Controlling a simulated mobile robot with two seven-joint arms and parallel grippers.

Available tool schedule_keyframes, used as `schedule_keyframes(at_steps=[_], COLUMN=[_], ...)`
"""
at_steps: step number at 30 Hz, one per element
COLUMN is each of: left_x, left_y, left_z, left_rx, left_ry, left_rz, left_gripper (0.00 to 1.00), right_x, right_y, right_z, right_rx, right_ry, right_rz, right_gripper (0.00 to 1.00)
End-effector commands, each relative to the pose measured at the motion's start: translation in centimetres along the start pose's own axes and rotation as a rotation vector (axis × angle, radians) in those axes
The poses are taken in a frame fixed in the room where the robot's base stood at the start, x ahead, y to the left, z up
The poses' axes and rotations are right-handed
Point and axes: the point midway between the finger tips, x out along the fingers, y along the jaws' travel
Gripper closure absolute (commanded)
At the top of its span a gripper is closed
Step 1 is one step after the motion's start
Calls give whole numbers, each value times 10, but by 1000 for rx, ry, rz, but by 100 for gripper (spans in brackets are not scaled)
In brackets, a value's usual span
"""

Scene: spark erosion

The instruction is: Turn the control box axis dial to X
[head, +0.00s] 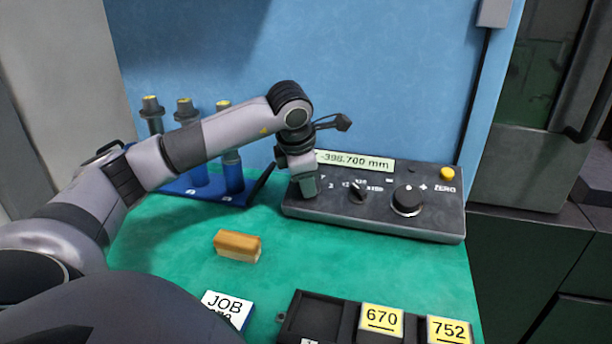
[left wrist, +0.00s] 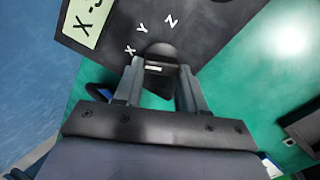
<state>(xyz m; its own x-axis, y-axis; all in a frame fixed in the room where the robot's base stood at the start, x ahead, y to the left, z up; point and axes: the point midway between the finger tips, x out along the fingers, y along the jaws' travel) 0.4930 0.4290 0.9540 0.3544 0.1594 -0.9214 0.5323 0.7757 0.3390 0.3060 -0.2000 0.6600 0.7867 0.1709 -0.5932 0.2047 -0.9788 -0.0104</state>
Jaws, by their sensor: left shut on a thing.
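The dark control box (head: 440,222) stands at the back right of the green mat, with a display reading -398.700 mm. My left gripper (head: 308,188) points down at the left end of its panel and covers the axis dial there. In the left wrist view, the black axis dial (left wrist: 160,52) sits between the fingers of my left gripper (left wrist: 160,80), which is shut on it. The letters X, Y and Z are printed around the dial's far side. A short white mark shows on the dial; I cannot tell which letter it points to. My right gripper is not in view.
The box also has a small middle knob (head: 358,192), a large round knob (head: 407,200) and a yellow button (head: 447,173). A blue rack (head: 237,198) stands left behind my arm. An orange-and-cream block (head: 237,246), a JOB card (head: 228,305) and a black tray (head: 318,312) lie nearer.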

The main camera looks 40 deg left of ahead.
Motion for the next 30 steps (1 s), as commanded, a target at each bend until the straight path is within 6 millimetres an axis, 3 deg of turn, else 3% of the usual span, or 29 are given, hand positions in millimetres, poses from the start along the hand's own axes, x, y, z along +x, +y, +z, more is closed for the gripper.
schedule_keyframes(at_steps=[18,19,21,30], left_x=[-1,-1,-1,-2], left_y=[1,1,1,1], left_z=[1,1,1,1], left_rx=[44,44,44,44], left_ry=[-5,-6,-5,-3], left_rz=[1,1,1,0], left_gripper=[90,50,34,34], right_x=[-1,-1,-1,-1], right_y=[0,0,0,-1], right_z=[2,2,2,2], right_rx=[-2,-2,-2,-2], right_ry=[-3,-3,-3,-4], right_rz=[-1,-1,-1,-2], right_gripper=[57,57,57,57])
